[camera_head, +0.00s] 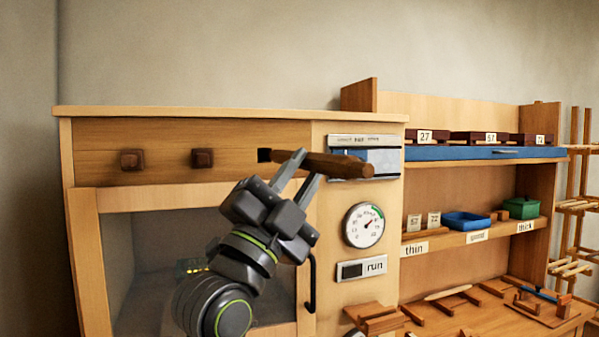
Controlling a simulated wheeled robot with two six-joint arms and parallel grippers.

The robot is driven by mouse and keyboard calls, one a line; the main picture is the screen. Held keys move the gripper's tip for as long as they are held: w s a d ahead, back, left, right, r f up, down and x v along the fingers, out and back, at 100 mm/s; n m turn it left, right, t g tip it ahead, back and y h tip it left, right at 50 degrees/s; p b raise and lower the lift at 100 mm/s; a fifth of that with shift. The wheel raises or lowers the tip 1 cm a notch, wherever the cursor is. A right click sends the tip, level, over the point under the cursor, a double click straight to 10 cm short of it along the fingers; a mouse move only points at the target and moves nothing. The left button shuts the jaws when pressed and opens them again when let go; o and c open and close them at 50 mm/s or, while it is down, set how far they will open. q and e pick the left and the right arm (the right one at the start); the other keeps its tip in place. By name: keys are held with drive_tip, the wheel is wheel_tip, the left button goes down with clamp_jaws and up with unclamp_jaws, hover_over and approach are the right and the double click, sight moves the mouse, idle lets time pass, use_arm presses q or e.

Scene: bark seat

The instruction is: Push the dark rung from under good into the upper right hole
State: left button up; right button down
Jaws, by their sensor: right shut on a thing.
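The dark rung (340,165) is a brown round stick, held roughly level in front of the cabinet's upper panel. My right gripper (306,167) is shut on it near its left end, and its longer part sticks out to the right. The dark square hole (264,155) is at the right of the upper panel. The rung's left end is close to this hole, but I cannot tell whether it has entered. The label in the middle of the shelf (475,237) is too small to read surely; the spot above it holds a blue tray. My left gripper is not in view.
Two dark square pegs (132,159) (202,158) sit in the same panel to the left. A dial (364,225) and a "run" panel (362,269) are below right. Several wooden pieces lie on the bench (450,322) at the lower right. A glass-fronted door is behind my arm.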

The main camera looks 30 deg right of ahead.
sight(278, 162)
drive_tip(key=shift+w+d+r, duration=0.1)
drive_tip(key=shift+w, duration=0.3)
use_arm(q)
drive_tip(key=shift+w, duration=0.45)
use_arm(e)
drive_tip(key=w, duration=0.3)
drive_tip(key=shift+w+d+f, duration=0.25)
drive_tip(key=shift+d, duration=0.1)
use_arm(q)
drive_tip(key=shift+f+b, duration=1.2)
drive_tip(key=shift+b, duration=0.15)
use_arm(e)
drive_tip(key=shift+w+d, duration=0.2)
drive_tip(key=shift+w, duration=0.65)
drive_tip(key=shift+w+d, duration=0.2)
drive_tip(key=shift+w, duration=0.6)
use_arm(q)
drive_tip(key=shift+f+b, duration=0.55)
use_arm(e)
drive_tip(key=shift+w, duration=0.1)
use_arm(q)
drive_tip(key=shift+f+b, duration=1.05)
use_arm(e)
drive_tip(key=shift+w+d, duration=0.2)
drive_tip(key=shift+w, duration=0.65)
drive_tip(key=shift+w+d, duration=0.25)
drive_tip(key=shift+w, duration=0.55)
drive_tip(key=shift+w+d, duration=0.2)
drive_tip(key=shift+w, duration=0.65)
